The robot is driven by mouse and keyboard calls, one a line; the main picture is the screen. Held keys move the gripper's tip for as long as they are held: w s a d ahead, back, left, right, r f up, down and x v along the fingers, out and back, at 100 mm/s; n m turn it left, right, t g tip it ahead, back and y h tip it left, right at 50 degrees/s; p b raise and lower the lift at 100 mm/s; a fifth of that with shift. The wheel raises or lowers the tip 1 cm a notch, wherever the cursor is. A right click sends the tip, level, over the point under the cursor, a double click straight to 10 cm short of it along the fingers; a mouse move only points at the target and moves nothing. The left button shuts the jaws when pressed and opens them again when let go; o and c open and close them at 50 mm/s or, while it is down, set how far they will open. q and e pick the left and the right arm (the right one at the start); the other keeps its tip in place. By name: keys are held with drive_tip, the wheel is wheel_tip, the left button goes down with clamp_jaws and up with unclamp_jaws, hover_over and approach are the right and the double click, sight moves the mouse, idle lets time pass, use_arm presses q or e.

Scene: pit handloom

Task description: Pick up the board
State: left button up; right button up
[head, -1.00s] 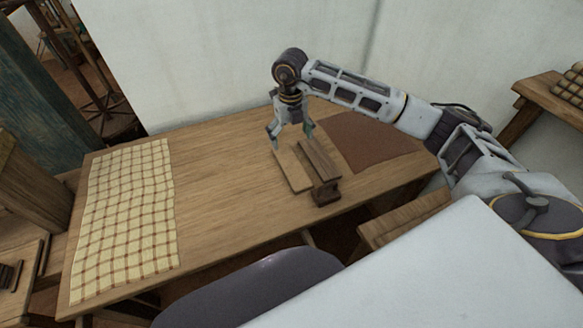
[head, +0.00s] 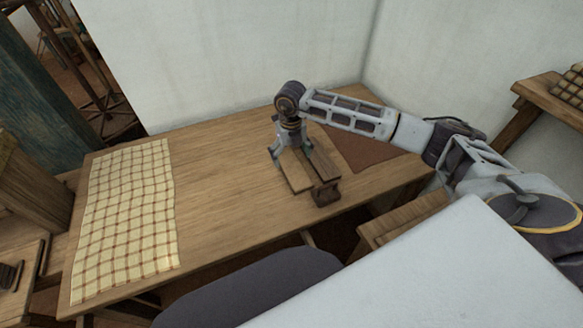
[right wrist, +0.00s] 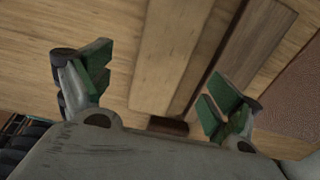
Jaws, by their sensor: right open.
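The board, a flat light-brown wooden piece (head: 298,180), lies on the right half of the wooden table, beside a darker wooden block (head: 325,168). My right gripper (head: 291,156) is open, pointing down over the far end of the board. In the right wrist view the board (right wrist: 172,50) runs between the open green-padded fingers (right wrist: 160,88), and neither finger is clearly seen touching it. The darker block (right wrist: 245,45) lies close along the board's right side there. The gripper hides the board's far end in the head view. My left gripper is not in view.
A checked cloth (head: 125,220) covers the left part of the table (head: 220,200). A brown mat (head: 375,150) lies to the right of the dark block. The middle of the table is bare. A white wall (head: 220,50) stands behind.

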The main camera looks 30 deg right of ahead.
sight(292, 165)
drive_tip(key=shift+w+d+f, duration=0.15)
drive_tip(key=shift+f, duration=1.15)
drive_tip(key=shift+w+d+f, duration=0.1)
drive_tip(key=shift+f, duration=1.15)
drive_tip(key=shift+c, duration=0.5)
drive_tip(key=c, duration=1.1)
drive_tip(key=shift+r, duration=0.2)
drive_tip(key=shift+r, duration=4.85)
